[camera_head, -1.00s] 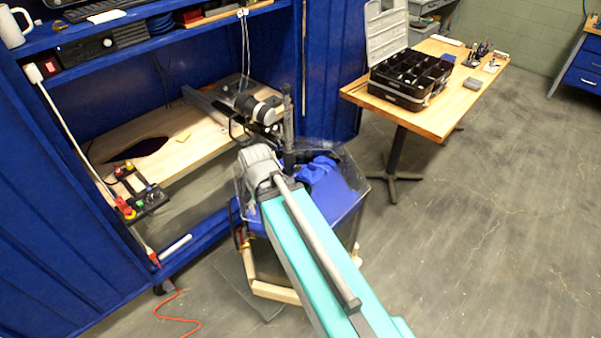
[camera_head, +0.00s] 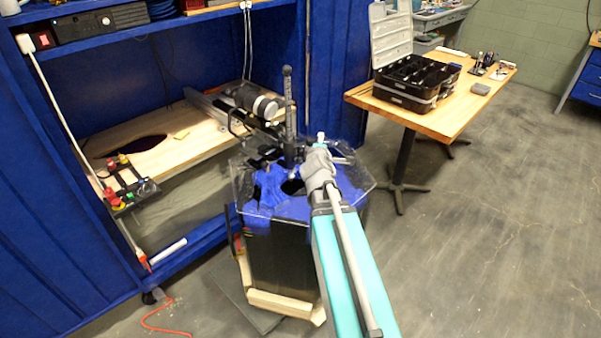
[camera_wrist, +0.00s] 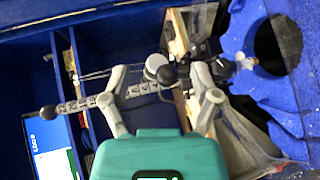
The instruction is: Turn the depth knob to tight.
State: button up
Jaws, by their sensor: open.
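The tank (camera_head: 285,255) stands in front of the cabinet, dark-sided with blue inside and a clear rim. An upright scaled post (camera_head: 289,105) rises at its back edge. In the wrist view the post (camera_wrist: 80,105) runs sideways with a dark ball at its left end. My gripper (camera_wrist: 160,72) is open, its two grey fingers spread. Between the fingertips, farther off or level with them, are a pale round cap (camera_wrist: 156,64) and a small dark ball; I cannot tell which is the depth knob, nor its setting. No contact shows.
The cabinet's wooden shelf (camera_head: 150,145) holds a control box with buttons (camera_head: 125,180). A table (camera_head: 450,115) with a black organiser case (camera_head: 415,80) stands to the right. An orange cord (camera_head: 165,320) lies on the floor. Floor at right is clear.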

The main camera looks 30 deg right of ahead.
jog(key=d+n+t+b, duration=0.2)
jog(key=n+b, duration=0.1)
jog(key=n, duration=0.1)
jog(key=n+t+y+b, duration=0.3)
jog(key=n+y+b, duration=1)
jog(key=n, duration=1.1)
send_near(301, 162)
jog(key=shift+s+d+r, duration=0.35)
jog(key=shift+s+d, duration=0.1)
jog(key=shift+s, duration=0.15)
jog(key=shift+s+d+r, duration=0.3)
jog(key=shift+s+d, duration=0.15)
jog(key=shift+s, duration=0.2)
jog(key=shift+s+a+f+n+g+y, duration=0.1)
jog(key=shift+s+f+n+g+y, duration=0.3)
jog(key=shift+n, duration=0.3)
jog(key=shift+w, duration=0.15)
jog(key=x, duration=1.3)
jog(key=shift+w+a+r, duration=0.1)
jog(key=shift+w+a, duration=0.1)
jog(key=shift+w, duration=0.1)
